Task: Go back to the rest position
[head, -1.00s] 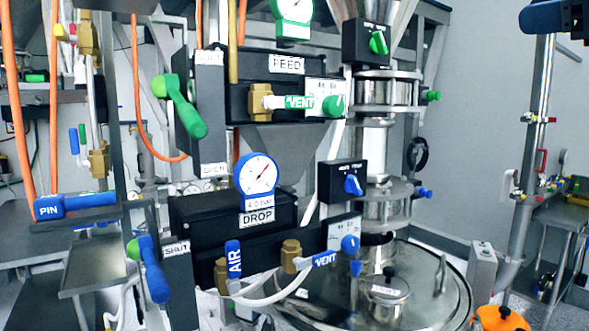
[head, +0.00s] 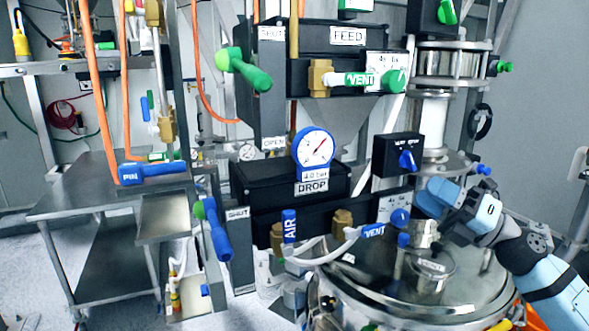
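My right gripper (head: 432,203) is at the right of the head view, on a light blue arm that reaches in from the lower right. It shows in front of the vessel's column, above the round metal lid (head: 465,290). A small metal cylinder (head: 424,234) shows just below its blue fingertip part; I cannot tell whether they touch. The finger gap is turned away from the camera, so I cannot tell whether it is open or shut. My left gripper is not in view.
The FEED unit with its green handle (head: 245,68) and the DROP unit with its blue handle (head: 218,232) stand in the middle. A blue PIN handle (head: 152,172) is at the left. A steel table (head: 75,195) stands at the left over open floor.

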